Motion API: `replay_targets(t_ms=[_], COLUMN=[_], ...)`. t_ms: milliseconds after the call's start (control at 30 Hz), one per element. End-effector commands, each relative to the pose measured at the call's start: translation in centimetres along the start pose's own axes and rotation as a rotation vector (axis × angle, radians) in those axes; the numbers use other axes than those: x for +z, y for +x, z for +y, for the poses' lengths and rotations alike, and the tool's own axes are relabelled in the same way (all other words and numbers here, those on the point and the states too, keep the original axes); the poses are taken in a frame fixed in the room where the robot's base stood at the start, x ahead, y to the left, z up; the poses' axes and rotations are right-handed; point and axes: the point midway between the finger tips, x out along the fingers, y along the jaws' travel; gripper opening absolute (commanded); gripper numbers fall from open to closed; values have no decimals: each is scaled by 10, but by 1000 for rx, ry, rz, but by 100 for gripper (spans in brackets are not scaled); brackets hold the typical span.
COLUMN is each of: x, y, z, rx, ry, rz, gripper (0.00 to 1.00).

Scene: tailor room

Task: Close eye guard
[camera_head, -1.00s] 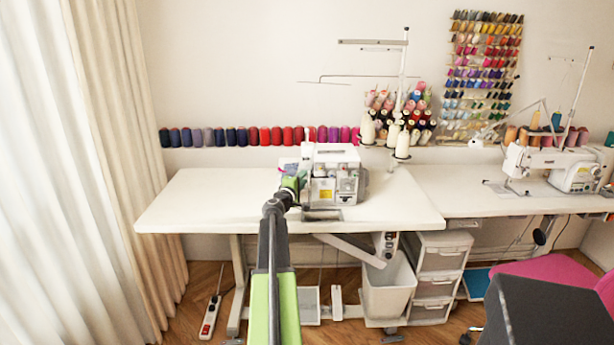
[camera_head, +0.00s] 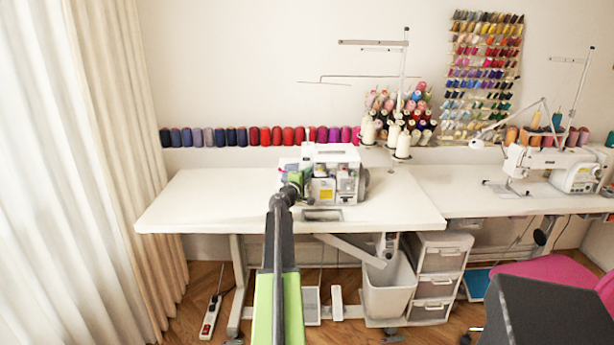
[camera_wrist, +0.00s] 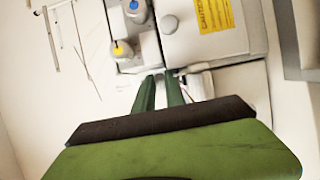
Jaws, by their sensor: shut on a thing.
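That part, likely the eye guard, is too small and covered to make out clearly. In the head view my arm hides most of the gripper, at the machine's left front.
The white table (camera_head: 215,205) is clear left of the machine. A thread stand (camera_head: 403,95) rises behind it. A second sewing machine (camera_head: 550,165) stands at the right. A bin (camera_head: 388,288) and a drawer unit (camera_head: 437,280) are below. A pink chair (camera_head: 555,280) is at right.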

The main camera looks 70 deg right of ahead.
Motion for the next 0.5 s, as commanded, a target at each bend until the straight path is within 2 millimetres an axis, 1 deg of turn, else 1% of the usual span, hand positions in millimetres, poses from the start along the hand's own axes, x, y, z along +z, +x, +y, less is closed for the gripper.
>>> replay_targets(t_ms=[133,300,500], x=[-7,-17,-18], y=[3,5,3], z=[0,0,0], rx=[0,0,0], ry=[0,0,0], rz=[-57,-196,-267], gripper=[0,0,0])
